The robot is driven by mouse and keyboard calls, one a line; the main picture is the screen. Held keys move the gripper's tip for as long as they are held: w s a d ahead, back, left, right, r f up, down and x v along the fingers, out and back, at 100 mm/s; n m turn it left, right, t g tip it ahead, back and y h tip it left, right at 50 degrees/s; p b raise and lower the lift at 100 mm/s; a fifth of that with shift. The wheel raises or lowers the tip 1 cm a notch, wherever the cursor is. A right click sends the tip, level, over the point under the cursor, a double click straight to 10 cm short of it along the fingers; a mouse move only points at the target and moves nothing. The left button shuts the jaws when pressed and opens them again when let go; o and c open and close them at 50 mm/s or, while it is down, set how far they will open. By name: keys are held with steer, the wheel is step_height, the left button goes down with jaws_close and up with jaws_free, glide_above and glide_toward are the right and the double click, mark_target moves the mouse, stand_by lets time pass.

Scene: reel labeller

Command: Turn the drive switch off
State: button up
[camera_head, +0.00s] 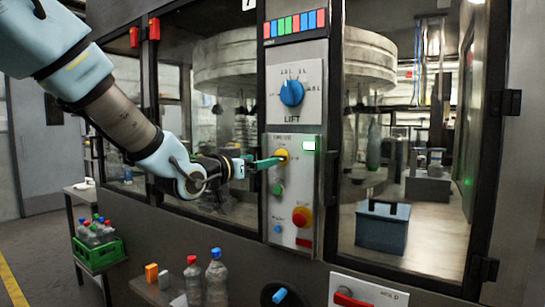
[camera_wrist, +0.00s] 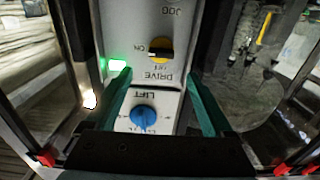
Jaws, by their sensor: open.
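The drive switch (camera_wrist: 160,47) is a yellow round switch with a black handle on a white panel, its ON, OFF and DRIVE lettering upside down in the wrist view. The handle lies roughly sideways across the picture there; which mark it points to is hard to tell. In the head view the yellow switch (camera_head: 282,156) is partly covered by my fingertips. My gripper (camera_head: 275,161) is open, with teal fingers right at the panel. In the wrist view my gripper (camera_wrist: 160,76) has a finger on either side, with nothing between them; contact is not clear. A green lamp (camera_head: 309,145) beside the switch is lit.
A blue LIFT dial (camera_head: 291,93) sits above the switch. A green button (camera_head: 277,189), a red stop button on yellow (camera_head: 301,218) and a blue knob (camera_head: 278,229) are below. Glass doors flank the panel. Bottles (camera_head: 216,277) stand low in front.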

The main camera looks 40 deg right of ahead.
steer(key=p+x, duration=0.2)
steer(key=x, duration=0.6)
steer(key=shift+d+p, duration=0.2)
steer(key=shift+p, duration=0.2)
steer(key=shift+w, duration=0.15)
steer(key=shift+c, duration=0.2)
steer(key=c, duration=1.3)
